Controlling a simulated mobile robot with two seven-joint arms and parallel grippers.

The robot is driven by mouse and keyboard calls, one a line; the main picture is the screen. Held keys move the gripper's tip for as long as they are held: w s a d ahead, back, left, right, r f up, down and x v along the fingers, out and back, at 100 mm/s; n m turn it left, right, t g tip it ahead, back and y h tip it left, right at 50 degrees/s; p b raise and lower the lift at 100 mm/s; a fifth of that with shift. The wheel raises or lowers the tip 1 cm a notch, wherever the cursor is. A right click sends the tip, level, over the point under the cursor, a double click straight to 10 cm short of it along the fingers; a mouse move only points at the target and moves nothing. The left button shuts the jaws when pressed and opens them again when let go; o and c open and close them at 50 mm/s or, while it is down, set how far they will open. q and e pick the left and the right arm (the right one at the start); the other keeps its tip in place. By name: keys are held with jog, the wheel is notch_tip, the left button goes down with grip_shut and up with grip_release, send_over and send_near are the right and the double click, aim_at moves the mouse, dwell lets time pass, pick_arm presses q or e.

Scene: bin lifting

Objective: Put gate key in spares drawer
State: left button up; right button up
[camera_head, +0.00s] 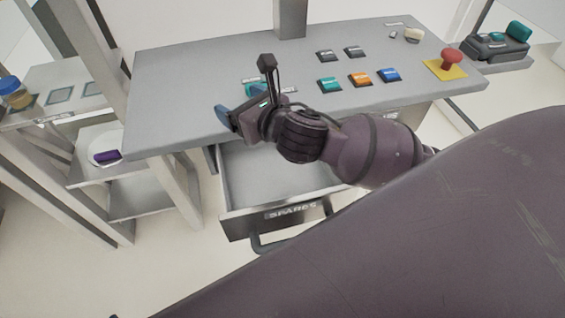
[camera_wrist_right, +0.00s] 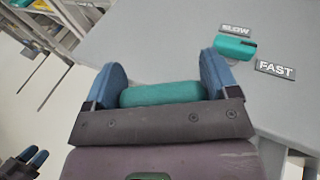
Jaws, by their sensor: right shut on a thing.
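My right gripper (camera_head: 238,116) is above the near edge of the grey desk, over the back left of the open drawer. In the right wrist view, its blue fingers (camera_wrist_right: 171,80) are shut on a teal rounded bar (camera_wrist_right: 163,94), apparently the gate key. The bar lies crosswise between the fingers. In the head view the bar is hidden. The spares drawer (camera_head: 246,223), labelled SPARES, is pulled out below the desk; its visible floor is bare. Two blue fingertips, apparently my left gripper (camera_wrist_right: 30,158), show at the lower left of the wrist view; their opening is unclear.
The desk (camera_head: 175,95) carries several coloured buttons, a red stop button (camera_head: 451,60) and a teal slider (camera_wrist_right: 234,47) between SLOW and FAST labels. A left shelf holds a purple item (camera_head: 107,156) on a white dish. The desk edge overhangs the drawer's back.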

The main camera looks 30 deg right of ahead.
jog(key=r+n+g+y, duration=0.1)
jog(key=r+n+y, duration=0.1)
jog(key=a+r+n+g+y+b, duration=0.1)
jog(key=r+n+y, duration=0.1)
jog(key=s+a+r+n+g+y, duration=0.1)
jog(key=r+n+g+y, duration=0.1)
jog(key=y, duration=0.1)
jog(key=shift+r, duration=0.15)
jog(key=s+n+g+y, duration=0.1)
jog(key=n+g+y+b, duration=0.1)
jog(key=shift+s+a+r+n+g, duration=0.1)
jog(key=shift+s+r+n+g, duration=0.2)
jog(key=shift+s+r, duration=0.1)
pick_arm(q)
notch_tip(320, 180, down, 7)
jog(key=b, duration=0.3)
jog(key=shift+s+d+g, duration=0.15)
jog(key=shift+s+g, duration=0.15)
jog(key=shift+s, duration=0.1)
pick_arm(e)
jog(key=s+d+f+n+g+y, duration=0.1)
jog(key=f+n+g, duration=0.1)
jog(key=f, duration=0.8)
jog(key=s+f+n+g+y, duration=0.1)
jog(key=s+f+g, duration=0.1)
jog(key=f, duration=0.8)
jog(key=shift+s+d+f+n+g+y, duration=0.2)
jog(key=shift+d+f+n+g+y, duration=0.1)
jog(key=shift+d+f+n+g, duration=0.1)
